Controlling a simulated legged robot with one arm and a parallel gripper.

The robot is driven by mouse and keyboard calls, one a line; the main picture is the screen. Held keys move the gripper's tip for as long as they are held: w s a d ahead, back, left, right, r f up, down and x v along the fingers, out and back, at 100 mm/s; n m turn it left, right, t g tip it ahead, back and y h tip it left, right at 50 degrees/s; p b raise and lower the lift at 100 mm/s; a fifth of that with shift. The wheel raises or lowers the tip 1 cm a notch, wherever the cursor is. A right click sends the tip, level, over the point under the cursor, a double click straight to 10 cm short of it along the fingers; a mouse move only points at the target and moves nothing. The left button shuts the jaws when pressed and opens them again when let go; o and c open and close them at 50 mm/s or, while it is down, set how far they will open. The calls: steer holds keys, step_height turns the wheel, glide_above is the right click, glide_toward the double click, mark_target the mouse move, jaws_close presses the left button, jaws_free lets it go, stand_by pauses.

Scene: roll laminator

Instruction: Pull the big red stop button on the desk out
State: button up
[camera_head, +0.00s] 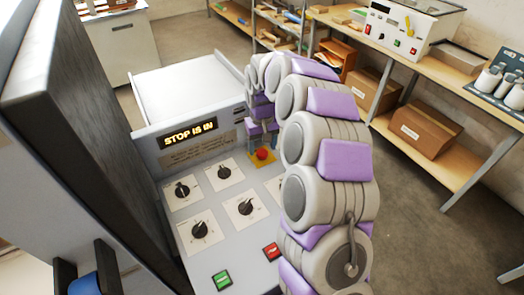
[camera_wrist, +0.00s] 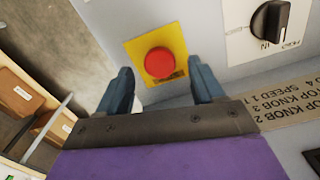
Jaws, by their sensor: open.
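The big red stop button (camera_head: 262,154) sits on a yellow square plate (camera_head: 257,163) at the right side of the grey desk panel (camera_head: 215,258). The display (camera_head: 188,132) above it reads "STOP IS IN". In the wrist view the red button (camera_wrist: 159,62) shows between and beyond the fingertips of my gripper (camera_wrist: 165,85). The gripper is open, with one blue-grey finger on each side of the button and a gap on both sides. I cannot tell how far the fingertips are from the panel.
Several black knobs on white plates (camera_head: 224,172) lie left of the button. A dark upright slab (camera_head: 85,130) stands at the left. Shelves with cardboard boxes (camera_head: 425,125) stand at the right.

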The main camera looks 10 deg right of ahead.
steer(key=shift+f, duration=1.1)
steer(key=shift+c, duration=0.4)
jaws_close()
